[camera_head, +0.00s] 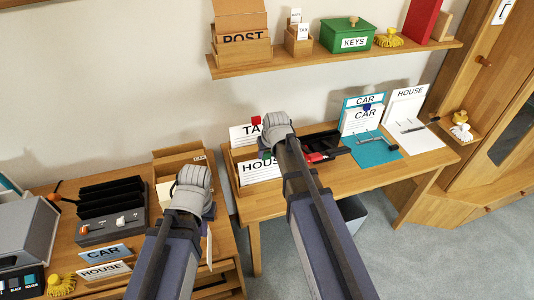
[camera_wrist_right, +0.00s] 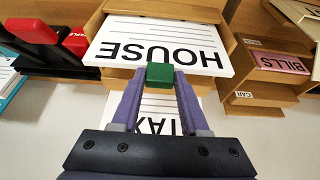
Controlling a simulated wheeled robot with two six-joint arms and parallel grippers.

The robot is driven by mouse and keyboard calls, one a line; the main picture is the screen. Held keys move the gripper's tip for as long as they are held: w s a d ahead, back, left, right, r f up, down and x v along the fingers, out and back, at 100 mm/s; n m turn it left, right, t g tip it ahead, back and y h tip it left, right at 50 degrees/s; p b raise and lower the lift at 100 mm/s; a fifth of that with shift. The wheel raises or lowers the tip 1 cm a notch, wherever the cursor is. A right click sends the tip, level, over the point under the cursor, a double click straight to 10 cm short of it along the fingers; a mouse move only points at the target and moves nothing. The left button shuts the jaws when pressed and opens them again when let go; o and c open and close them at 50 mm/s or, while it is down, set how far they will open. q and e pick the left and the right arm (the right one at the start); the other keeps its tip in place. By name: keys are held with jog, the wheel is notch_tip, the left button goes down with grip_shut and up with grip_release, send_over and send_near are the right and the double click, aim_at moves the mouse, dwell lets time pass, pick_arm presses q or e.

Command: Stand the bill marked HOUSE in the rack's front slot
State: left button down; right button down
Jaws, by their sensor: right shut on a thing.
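The HOUSE bill (camera_head: 260,172) is a white card with a green clip (camera_wrist_right: 160,75). My right gripper (camera_wrist_right: 159,82) is shut on that clip at the card's top edge. The HOUSE bill also shows in the right wrist view (camera_wrist_right: 160,42), upside down, between the side walls of the wooden rack (camera_wrist_right: 232,45). I cannot tell whether its lower edge rests in the front slot. The TAX bill (camera_head: 240,134), with a red clip, stands behind it in the rack. My left gripper (camera_head: 195,205) is over the left table; its fingers are hidden.
A black-and-red stapler-like tool (camera_head: 325,155) lies right of the rack. Further right are CAR papers (camera_head: 362,115), a teal clipboard (camera_head: 373,146) and a HOUSE sheet (camera_head: 407,100). A wall shelf (camera_head: 340,57) is above. A wooden box (camera_head: 180,158) stands left of the rack.

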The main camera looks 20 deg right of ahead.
jog(key=shift+f+b, duration=0.9)
jog(key=shift+f, duration=0.15)
grip_release()
jog(key=shift+r, duration=0.1)
notch_tip(320, 180, up, 8)
jog(key=p, duration=0.8)
dwell(0.5)
